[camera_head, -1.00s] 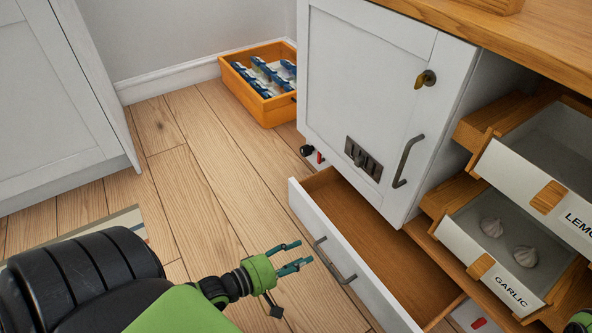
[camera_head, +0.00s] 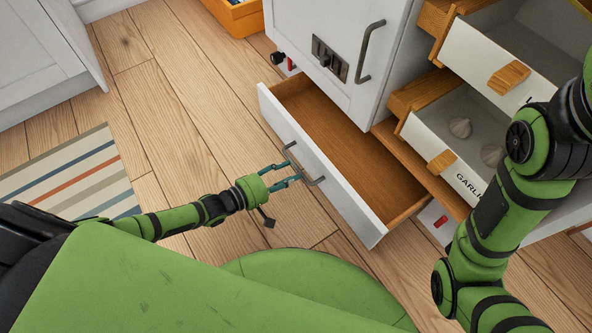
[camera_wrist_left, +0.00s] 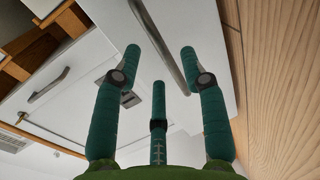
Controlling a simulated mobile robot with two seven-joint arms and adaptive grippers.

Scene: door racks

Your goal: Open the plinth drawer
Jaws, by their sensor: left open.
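The plinth drawer (camera_head: 318,172) is low under the white cabinet and stands pulled out, its wooden inside bare and empty. Its white front carries a dark bar handle (camera_head: 310,179). My left gripper (camera_head: 293,172) is open, with its teal fingers at the handle. In the left wrist view the handle bar (camera_wrist_left: 165,45) runs between the spread fingers; I cannot tell whether they touch it. My right arm (camera_head: 500,215) shows at the right, but its gripper is out of the picture.
Garlic drawer (camera_head: 437,150) and another labelled drawer (camera_head: 480,60) stand open above right. The cabinet door (camera_head: 340,30) is shut. An orange crate (camera_head: 236,18) sits on the floor at the back. A striped mat (camera_head: 85,180) lies left. Wooden floor is clear beside the drawer.

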